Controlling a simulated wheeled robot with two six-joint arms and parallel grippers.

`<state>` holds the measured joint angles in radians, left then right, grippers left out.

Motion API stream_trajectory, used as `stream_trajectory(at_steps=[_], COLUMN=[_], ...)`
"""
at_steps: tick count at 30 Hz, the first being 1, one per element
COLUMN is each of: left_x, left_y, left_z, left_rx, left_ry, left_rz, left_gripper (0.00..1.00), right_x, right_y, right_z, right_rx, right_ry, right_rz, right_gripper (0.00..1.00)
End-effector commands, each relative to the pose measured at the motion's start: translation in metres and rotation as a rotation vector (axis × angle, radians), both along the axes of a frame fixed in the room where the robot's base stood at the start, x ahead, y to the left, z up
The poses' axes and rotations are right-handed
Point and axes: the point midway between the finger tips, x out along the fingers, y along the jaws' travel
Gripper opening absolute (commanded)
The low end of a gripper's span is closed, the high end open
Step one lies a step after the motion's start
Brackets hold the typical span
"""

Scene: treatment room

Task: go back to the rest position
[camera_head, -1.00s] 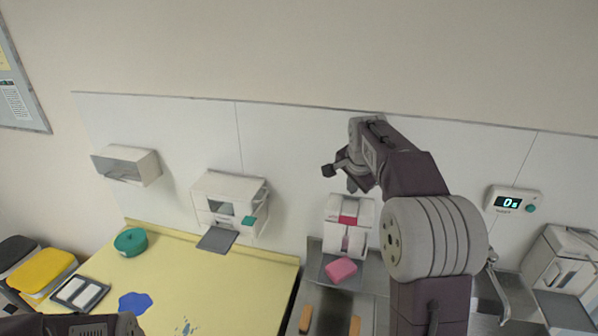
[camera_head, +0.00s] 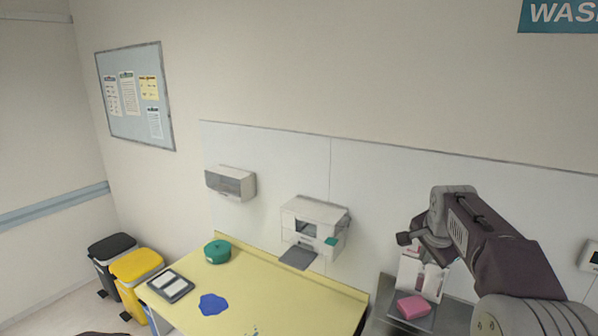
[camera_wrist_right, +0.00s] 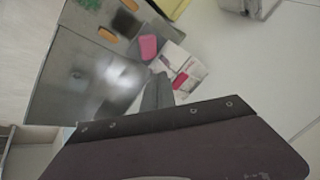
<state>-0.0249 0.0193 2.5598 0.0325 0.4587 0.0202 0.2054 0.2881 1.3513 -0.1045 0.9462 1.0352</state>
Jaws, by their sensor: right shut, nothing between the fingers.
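My right gripper (camera_head: 424,240) is in front of the white wall panel in the head view, its arm coming in from the lower right. My left gripper is not in view.
Black (camera_head: 112,248) and yellow (camera_head: 136,266) bins stand at the left. A metal sink surface (camera_head: 452,318) lies right.

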Motion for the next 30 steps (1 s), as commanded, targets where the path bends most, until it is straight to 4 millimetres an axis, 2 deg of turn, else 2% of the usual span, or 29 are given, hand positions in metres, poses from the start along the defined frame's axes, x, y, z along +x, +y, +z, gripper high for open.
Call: stream_trajectory(at_steps=[1,5,8,11,13,17,18,21,24,26,27,30], left_x=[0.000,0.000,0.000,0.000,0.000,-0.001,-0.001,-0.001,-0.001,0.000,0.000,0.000], left_y=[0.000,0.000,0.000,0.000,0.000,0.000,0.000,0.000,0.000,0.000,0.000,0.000], left_z=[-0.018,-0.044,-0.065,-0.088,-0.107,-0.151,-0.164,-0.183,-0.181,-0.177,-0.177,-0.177], left_rx=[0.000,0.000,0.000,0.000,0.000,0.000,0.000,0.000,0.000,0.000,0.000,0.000], left_ry=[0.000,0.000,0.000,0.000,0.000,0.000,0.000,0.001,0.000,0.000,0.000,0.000], left_rz=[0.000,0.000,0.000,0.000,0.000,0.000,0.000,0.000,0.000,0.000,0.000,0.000], left_gripper=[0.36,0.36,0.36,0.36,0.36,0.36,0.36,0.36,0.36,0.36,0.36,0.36], right_x=[-0.002,-0.014,-0.028,-0.046,-0.063,-0.112,-0.133,-0.187,-0.238,-0.261,-0.265,-0.255], right_y=[0.006,0.024,0.041,0.058,0.072,0.101,0.109,0.124,0.130,0.130,0.131,0.131], right_z=[-0.019,-0.056,-0.093,-0.137,-0.175,-0.267,-0.297,-0.357,-0.389,-0.400,-0.404,-0.403], right_rx=[0.001,0.012,0.024,0.028,0.025,0.005,-0.005,-0.034,-0.065,-0.088,-0.109,-0.164], right_ry=[0.006,0.043,0.082,0.133,0.178,0.289,0.328,0.419,0.489,0.515,0.511,0.479], right_rz=[0.011,0.043,0.072,0.125,0.181,0.358,0.433,0.629,0.827,0.946,1.011,1.110], right_gripper=[0.00,0.00,0.00,0.00,0.00,0.00,0.00,0.00,0.00,0.00,0.00,0.00])
